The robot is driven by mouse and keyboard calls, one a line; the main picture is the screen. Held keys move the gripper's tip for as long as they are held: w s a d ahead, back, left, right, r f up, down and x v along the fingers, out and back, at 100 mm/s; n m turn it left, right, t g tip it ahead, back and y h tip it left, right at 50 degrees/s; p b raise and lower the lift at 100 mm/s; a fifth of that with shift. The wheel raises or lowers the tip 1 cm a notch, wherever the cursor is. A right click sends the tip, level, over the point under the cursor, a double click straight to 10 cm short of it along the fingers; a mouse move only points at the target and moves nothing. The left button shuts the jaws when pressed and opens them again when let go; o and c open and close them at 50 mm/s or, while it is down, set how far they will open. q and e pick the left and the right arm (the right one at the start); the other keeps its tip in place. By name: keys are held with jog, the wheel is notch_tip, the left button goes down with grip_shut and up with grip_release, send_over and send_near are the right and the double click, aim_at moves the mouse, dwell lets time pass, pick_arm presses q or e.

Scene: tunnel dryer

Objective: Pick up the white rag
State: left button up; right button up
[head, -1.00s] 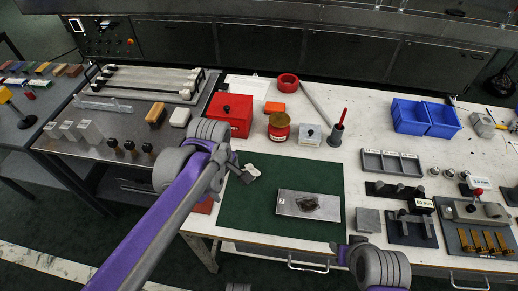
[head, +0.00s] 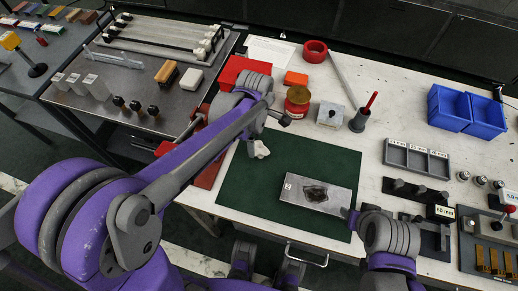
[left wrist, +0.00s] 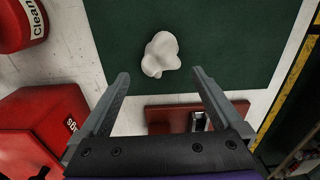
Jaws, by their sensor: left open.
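The white rag (head: 260,150) is a small crumpled lump on the left part of the green mat (head: 237,194). In the left wrist view the rag (left wrist: 160,54) lies fully in sight, beyond the fingertips and about centred between them. My left gripper (left wrist: 160,76) is open and empty, its fingers pointing toward the rag without touching it. In the head view my left gripper (head: 268,112) is above and behind the rag, partly hidden by its own arm. My right gripper (head: 352,218) is by the mat's right front corner; its jaws do not show clearly.
A metal plate (head: 295,195) with a dark patch lies on the mat. A red box (left wrist: 38,130) and a red can (left wrist: 20,25) labelled "Clean" stand near my left gripper. A red flat piece (left wrist: 170,118) lies at the mat's left edge. Blue bins (head: 465,112) stand further right.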

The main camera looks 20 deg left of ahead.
pick_arm(q)
notch_tip(320, 180, down, 4)
jog(key=shift+s+a+f, duration=0.1)
jog(key=shift+s, duration=0.05)
pick_arm(e)
jog(key=shift+f, duration=0.25)
pick_arm(q)
jog(key=c, duration=1.3)
notch_tip(320, 180, up, 10)
jog(key=shift+r+p, duration=0.1)
jog(key=shift+p, duration=0.3)
pick_arm(e)
jog(key=shift+w+r, duration=0.1)
jog(key=shift+r, duration=0.55)
